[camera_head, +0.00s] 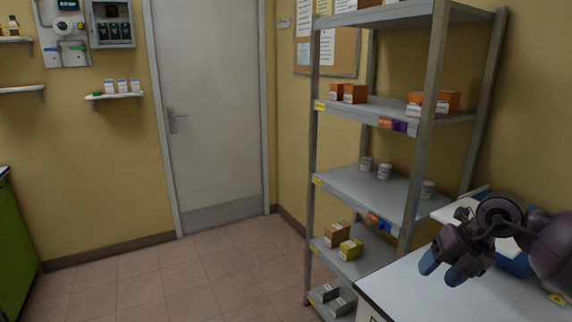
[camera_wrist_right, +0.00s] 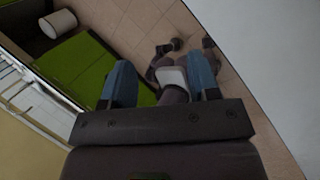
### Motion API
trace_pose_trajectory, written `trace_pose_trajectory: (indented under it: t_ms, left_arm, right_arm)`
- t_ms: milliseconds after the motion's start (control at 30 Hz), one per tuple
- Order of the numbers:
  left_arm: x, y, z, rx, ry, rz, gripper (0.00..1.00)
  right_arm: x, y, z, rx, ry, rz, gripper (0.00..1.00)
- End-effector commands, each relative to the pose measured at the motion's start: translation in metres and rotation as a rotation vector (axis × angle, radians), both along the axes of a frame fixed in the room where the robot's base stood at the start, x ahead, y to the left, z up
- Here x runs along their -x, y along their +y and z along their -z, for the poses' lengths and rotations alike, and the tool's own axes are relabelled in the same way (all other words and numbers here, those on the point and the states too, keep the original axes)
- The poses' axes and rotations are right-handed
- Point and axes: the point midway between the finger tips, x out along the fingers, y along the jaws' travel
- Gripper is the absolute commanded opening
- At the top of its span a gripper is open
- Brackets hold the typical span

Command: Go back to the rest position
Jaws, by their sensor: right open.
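My right gripper (camera_head: 442,269) is at the right of the head view, above the white table (camera_head: 425,292). Its two blue fingertips point down and to the left and are apart, with nothing held between them. In the right wrist view the open gripper (camera_wrist_right: 160,65) shows its blue fingers spread wide, with the tiled floor and some dark parts with a whitish patch seen beyond them. I cannot tell what those parts are. My left gripper is not clearly in view.
A grey metal shelf (camera_head: 365,188) with small boxes and white tubs stands just beyond the table. A closed door (camera_head: 208,110) is at the back. The tiled floor (camera_head: 180,280) is clear. A green cabinet (camera_head: 18,235) is at the left edge.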

Motion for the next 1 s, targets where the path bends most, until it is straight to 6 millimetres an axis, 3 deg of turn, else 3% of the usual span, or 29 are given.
trace_pose_trajectory:
  t_ms: [33, 200, 300, 433, 567, 667, 867, 1000]
  left_arm:
    - [-0.002, -0.001, -0.001, 0.002, -0.005, 0.000, 0.35]
    - [-0.003, -0.001, -0.002, 0.001, -0.008, 0.002, 0.35]
    - [-0.002, 0.000, -0.002, 0.000, -0.005, 0.000, 0.35]
    - [0.000, 0.000, -0.001, 0.000, -0.001, 0.000, 0.35]
    - [0.005, 0.001, 0.002, -0.001, 0.009, -0.002, 0.35]
    - [0.008, 0.002, 0.003, -0.002, 0.014, -0.004, 0.35]
    - [0.007, 0.002, 0.003, -0.003, 0.013, -0.003, 0.35]
    - [0.005, 0.002, 0.002, -0.003, 0.009, -0.001, 0.35]
  right_arm:
    - [0.011, 0.023, 0.019, -0.120, 0.025, -0.033, 0.55]
    - [0.042, 0.090, 0.051, -0.570, 0.054, -0.055, 0.55]
    - [0.056, 0.116, 0.057, -0.830, 0.053, 0.006, 0.55]
    - [0.067, 0.131, 0.063, -1.137, 0.036, 0.169, 0.55]
    - [0.072, 0.127, 0.075, -1.389, 0.011, 0.418, 0.55]
    - [0.077, 0.112, 0.094, -1.535, -0.006, 0.662, 0.55]
    - [0.105, 0.071, 0.159, -1.676, -0.002, 1.238, 0.55]
    - [0.148, 0.047, 0.220, -1.650, 0.055, 1.668, 0.55]
